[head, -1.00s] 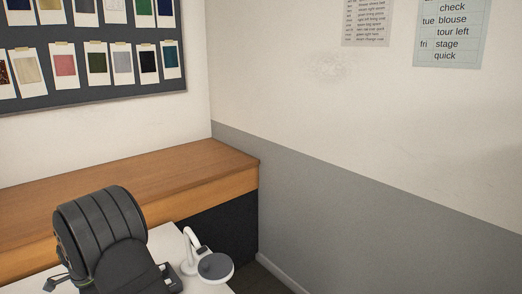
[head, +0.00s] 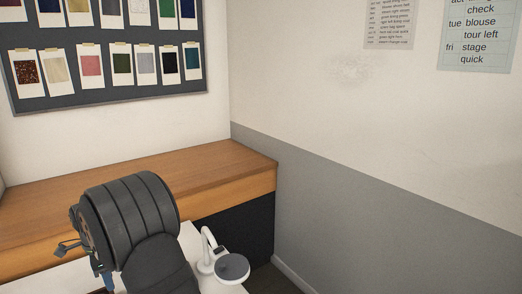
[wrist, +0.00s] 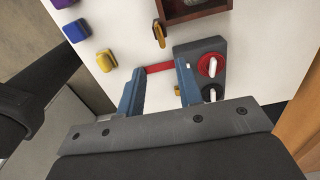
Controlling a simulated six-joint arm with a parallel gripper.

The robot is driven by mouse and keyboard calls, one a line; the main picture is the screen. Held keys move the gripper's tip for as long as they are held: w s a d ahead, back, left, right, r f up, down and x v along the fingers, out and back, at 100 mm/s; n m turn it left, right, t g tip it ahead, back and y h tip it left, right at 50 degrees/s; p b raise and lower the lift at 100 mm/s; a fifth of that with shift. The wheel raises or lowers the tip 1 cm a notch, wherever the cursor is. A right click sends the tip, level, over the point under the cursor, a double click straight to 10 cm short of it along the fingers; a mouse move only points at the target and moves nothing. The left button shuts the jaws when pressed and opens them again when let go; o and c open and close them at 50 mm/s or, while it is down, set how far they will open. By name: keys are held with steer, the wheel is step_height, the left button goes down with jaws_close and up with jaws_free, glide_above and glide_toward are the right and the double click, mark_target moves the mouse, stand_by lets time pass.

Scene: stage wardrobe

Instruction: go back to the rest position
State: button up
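My gripper (wrist: 161,68) shows in the wrist view with its two blue fingers spread apart over a white tabletop (wrist: 115,25). A red strip (wrist: 160,68) shows between the fingertips; it looks as if it lies beyond them, and I cannot tell whether it touches them. In the head view my dark arm is at the lower left, over the white table and in front of the wooden counter (head: 215,165). The gripper is mostly hidden there behind the arm.
The wrist view shows a dark box with red knob (wrist: 211,65), a wooden tray (wrist: 190,12), a blue block (wrist: 76,31) and yellow block (wrist: 106,59). A white stand with grey disc (head: 232,267) is right of my arm. Walls close the back and right.

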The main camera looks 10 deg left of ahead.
step_height(320, 180, down, 12)
steer(key=shift+f, duration=0.15)
steer(key=n, duration=1)
steer(key=shift+n, duration=0.3)
steer(key=o, duration=0.7)
step_height(320, 180, up, 17)
steer(key=n, duration=0.9)
step_height(320, 180, down, 17)
steer(key=shift+r, duration=0.1)
